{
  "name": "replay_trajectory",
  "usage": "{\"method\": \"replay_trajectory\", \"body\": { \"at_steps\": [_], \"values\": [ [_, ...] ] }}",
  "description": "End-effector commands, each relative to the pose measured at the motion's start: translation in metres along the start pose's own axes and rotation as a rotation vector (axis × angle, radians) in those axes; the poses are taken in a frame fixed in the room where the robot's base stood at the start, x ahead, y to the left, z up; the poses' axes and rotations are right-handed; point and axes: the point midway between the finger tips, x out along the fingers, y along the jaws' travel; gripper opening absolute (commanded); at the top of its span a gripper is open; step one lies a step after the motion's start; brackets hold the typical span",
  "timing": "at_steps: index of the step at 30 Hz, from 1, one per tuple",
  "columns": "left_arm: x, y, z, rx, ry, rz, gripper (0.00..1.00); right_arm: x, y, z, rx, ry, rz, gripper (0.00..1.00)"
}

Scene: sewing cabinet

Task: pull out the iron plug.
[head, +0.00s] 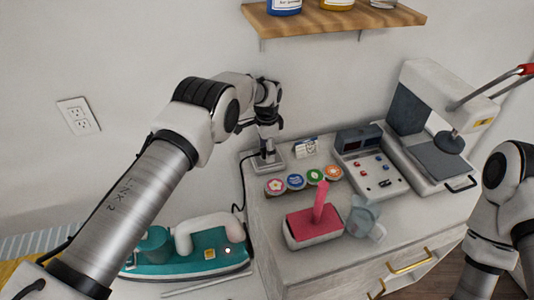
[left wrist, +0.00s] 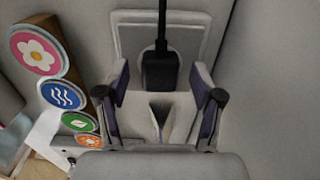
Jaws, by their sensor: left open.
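The black iron plug (left wrist: 160,72) sits upright in a grey square socket plate (left wrist: 208,30), with its cord running up out of the picture. The plate also shows in the head view (head: 277,164), on the cabinet's back left corner. My left gripper (head: 267,150) is above the plate, pointing down. In the left wrist view its open fingers (left wrist: 160,98) stand on either side of the plug, with gaps on both sides. The teal iron (head: 215,252) lies at the lower left, with a black cord near it. My right arm shows at the right edge; its gripper is out of view.
Several round picture badges (head: 295,181) stand just in front of the socket. A control box (head: 365,160) and a press machine (head: 425,125) are to the right. A pink-topped block (head: 315,222) and a pale blue item (head: 363,215) are at the front.

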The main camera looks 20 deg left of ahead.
Motion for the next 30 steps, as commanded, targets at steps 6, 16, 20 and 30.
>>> {"method": "replay_trajectory", "body": {
  "at_steps": [6,16,20,30],
  "values": [
    [0.0002,0.0003,-0.0001,0.000,0.000,0.000,0.67,0.0016,0.0000,0.0000,0.000,0.000,0.000,0.00],
    [0.0004,0.0003,-0.0001,0.000,0.000,0.000,0.67,0.0020,0.0000,0.0001,0.000,0.000,0.000,0.00],
    [0.0012,0.0002,-0.0001,0.000,0.000,0.000,0.67,0.0050,0.0000,0.0001,0.000,0.000,0.000,0.00],
    [0.0001,0.0002,-0.0001,0.000,0.000,0.000,0.31,0.0047,0.0000,0.0001,0.000,0.000,0.000,0.00]
  ]
}}
